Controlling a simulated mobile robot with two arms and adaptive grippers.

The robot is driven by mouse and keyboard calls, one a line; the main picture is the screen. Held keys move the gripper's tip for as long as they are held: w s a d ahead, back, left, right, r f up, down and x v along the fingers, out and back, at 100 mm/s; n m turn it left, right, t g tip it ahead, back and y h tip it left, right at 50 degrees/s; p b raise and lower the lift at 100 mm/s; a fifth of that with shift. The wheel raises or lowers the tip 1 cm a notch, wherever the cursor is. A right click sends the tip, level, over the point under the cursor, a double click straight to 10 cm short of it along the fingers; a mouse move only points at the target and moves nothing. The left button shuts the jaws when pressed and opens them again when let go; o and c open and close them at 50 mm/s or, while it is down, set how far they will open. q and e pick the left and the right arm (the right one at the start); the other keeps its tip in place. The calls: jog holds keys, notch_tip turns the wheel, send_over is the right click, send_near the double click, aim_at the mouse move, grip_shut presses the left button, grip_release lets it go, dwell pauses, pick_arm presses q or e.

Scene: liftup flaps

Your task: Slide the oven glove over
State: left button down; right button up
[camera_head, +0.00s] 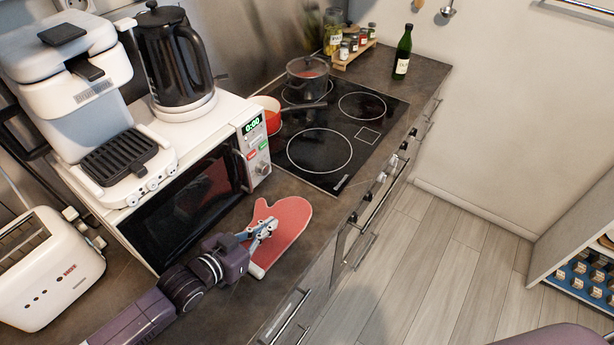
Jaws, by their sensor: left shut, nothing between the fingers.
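The red oven glove (290,222) lies flat on the dark counter, in front of the microwave and near the counter's front edge. Its pale cuff points toward the bottom of the picture. My left gripper (268,226) is shut and holds nothing. Its fingertips are over the glove's left part, and I cannot tell whether they touch it. The gripper and wrist hide part of the glove's left side. My right gripper is not in view.
The microwave (257,169) stands left of the glove, with a coffee machine (85,75) and a kettle (176,62) on top. A toaster (45,270) is at the lower left. The black hob (345,120) beyond carries a pot (307,82). Counter between glove and hob is clear.

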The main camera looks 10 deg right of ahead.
pick_arm(q)
jog(key=shift+r, duration=0.55)
jog(key=shift+f, duration=0.2)
jog(key=s+a+b, duration=0.2)
jog(key=s+a, duration=0.5)
jog(key=shift+s+a+f, duration=0.1)
jog(key=shift+s+a, duration=0.2)
jog(key=shift+a, duration=0.1)
jog(key=shift+s+a, duration=0.3)
jog(key=shift+s, duration=0.05)
jog(key=shift+s+a, duration=0.1)
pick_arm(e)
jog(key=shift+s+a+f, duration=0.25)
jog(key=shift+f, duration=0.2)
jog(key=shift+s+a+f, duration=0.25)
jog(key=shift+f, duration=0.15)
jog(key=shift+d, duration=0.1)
